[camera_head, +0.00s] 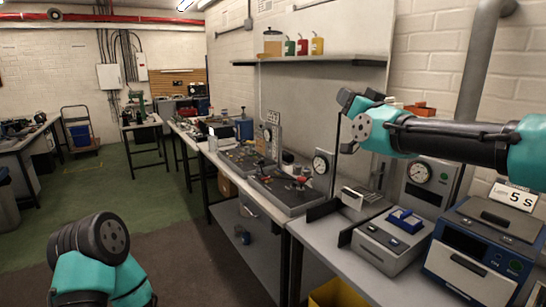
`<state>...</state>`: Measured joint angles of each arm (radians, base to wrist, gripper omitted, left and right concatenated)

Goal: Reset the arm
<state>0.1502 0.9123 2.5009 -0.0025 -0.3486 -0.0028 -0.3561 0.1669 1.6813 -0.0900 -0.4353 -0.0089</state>
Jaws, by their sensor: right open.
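My right arm comes in from the right edge, above the bench. Its teal and black right gripper (358,98) is small and partly hidden by its own wrist. It is open, with nothing seen between its fingers, and is held in the air in front of the wall, apart from the bench devices. My left arm shows at the lower left as a teal and black joint over the floor. Its gripper is outside the view. I cannot make out a sealed cylinder.
A grey box with a blue fixture (405,220) and a blue device (482,248) under a "5 S" card (514,195) stand on the right bench. A gauge unit (431,182) stands behind. A shelf (310,61) is on the wall. Open floor (135,200) lies at left.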

